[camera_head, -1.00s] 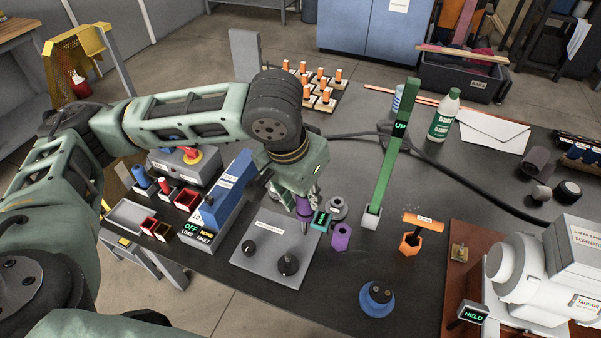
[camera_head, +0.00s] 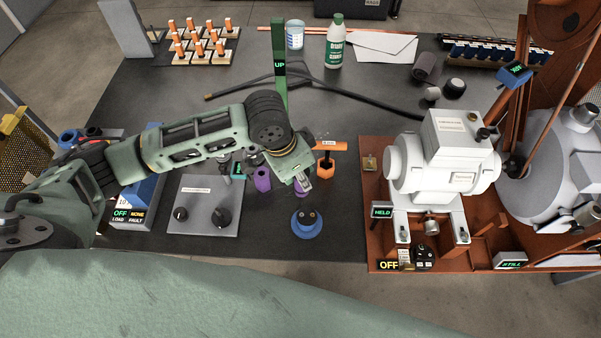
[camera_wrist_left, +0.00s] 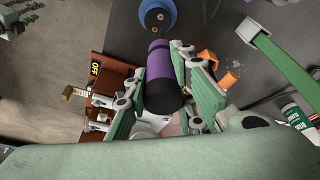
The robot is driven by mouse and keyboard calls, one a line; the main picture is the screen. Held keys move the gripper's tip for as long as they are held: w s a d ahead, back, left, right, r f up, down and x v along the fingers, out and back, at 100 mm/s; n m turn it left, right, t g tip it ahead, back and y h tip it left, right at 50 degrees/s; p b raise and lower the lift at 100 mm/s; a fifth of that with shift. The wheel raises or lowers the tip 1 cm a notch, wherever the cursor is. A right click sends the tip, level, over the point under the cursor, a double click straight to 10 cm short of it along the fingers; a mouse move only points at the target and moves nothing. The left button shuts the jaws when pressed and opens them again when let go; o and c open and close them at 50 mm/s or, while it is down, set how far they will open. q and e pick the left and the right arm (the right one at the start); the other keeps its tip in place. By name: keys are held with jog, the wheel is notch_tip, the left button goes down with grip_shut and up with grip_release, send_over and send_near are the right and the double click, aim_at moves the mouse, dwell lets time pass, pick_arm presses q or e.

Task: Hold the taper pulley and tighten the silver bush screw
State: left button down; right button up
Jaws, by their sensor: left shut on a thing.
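My left gripper (camera_head: 302,187) is above the bench, just behind the blue taper pulley (camera_head: 307,224). It is shut on a purple-handled tool (camera_wrist_left: 160,78), whose handle lies between the fingers (camera_wrist_left: 178,88) in the left wrist view. The tool's tip is hidden. The pulley stands on the bench with a dark hub and two small screw heads; it also shows at the top of the left wrist view (camera_wrist_left: 157,14).
A purple holder (camera_head: 262,180) and an orange holder with an orange-handled tool (camera_head: 326,167) stand near my left gripper. A grey panel with two knobs (camera_head: 203,205) lies left of the pulley. A white motor (camera_head: 440,165) on a brown base (camera_head: 375,250) is at right.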

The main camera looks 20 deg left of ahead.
pick_arm(q)
jog(key=shift+d+r+p, duration=0.1)
jog(key=shift+r+p, duration=0.1)
jog(key=shift+p, duration=0.4)
notch_tip(320, 180, down, 4)
jog(key=shift+r+b, duration=0.25)
jog(key=shift+b, duration=0.35)
jog(key=shift+f, duration=0.8)
pick_arm(e)
jog(key=shift+s+d+f, duration=0.25)
jog(key=shift+s+d, duration=0.25)
jog(key=shift+d, duration=0.3)
jog(key=shift+a, duration=0.1)
